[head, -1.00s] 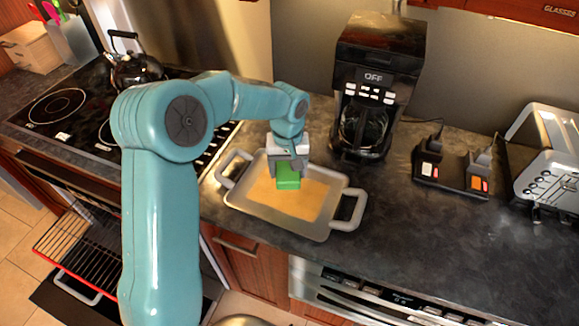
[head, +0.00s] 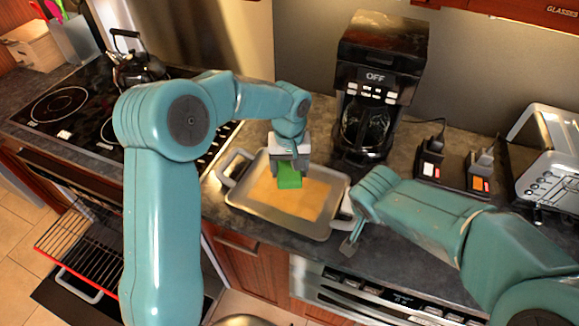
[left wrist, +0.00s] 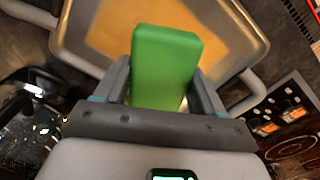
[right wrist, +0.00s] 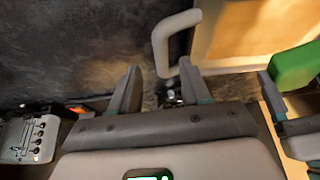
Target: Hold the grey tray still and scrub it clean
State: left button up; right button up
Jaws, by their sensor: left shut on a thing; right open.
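The grey tray (head: 268,215) lies on the dark counter, with a tan patch (head: 310,200) over its inner floor and a pale handle at each end. My left gripper (head: 289,165) is shut on a green sponge (head: 289,180) over the tray; the sponge also shows in the left wrist view (left wrist: 165,65). I cannot tell whether it touches the tray. My right gripper (head: 350,243) is open, close to the tray's right handle. In the right wrist view, that handle (right wrist: 163,45) shows ahead of the open fingers (right wrist: 160,88), not gripped.
A black coffee maker (head: 378,85) stands behind the tray. A power strip with plugs (head: 455,172) and a toaster (head: 548,160) are to the right. The stove with a kettle (head: 137,70) is left. An oven rack (head: 75,235) sticks out below it.

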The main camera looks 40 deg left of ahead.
jog(key=shift+w+a+r+m, duration=0.15)
jog(key=shift+w+a+m, duration=0.2)
jog(key=shift+w, duration=0.3)
jog(key=shift+w+t, duration=0.25)
jog(key=shift+t, duration=0.05)
jog(key=shift+w+d+f, duration=0.1)
jog(key=shift+w+f, duration=0.1)
jog(key=shift+x, duration=4)
jog(key=shift+s+d, duration=0.1)
grip_shut()
jog(key=shift+o, duration=1.4)
grip_release()
